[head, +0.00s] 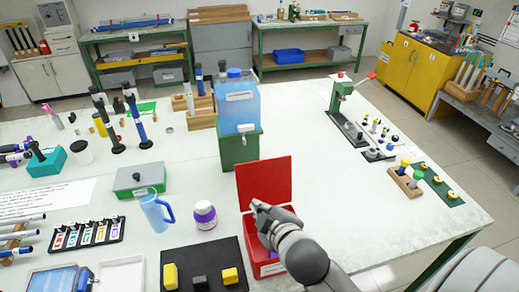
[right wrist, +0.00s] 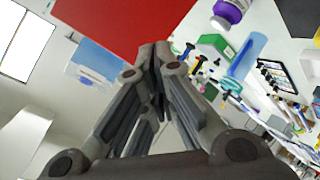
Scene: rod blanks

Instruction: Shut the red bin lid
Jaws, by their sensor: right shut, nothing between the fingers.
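The red bin (head: 271,268) stands at the front of the white table. Its red lid (head: 264,180) is open and stands upright at the bin's back edge. My right gripper (head: 256,207) is shut and empty, over the bin and in front of the lid's lower part. In the right wrist view, the shut fingers (right wrist: 156,52) are at the lower edge of the red lid (right wrist: 125,25). I cannot tell whether they touch it. My arm hides much of the bin's opening. My left gripper is not in view.
A blue water tank (head: 238,108) on a green stand is behind the lid.

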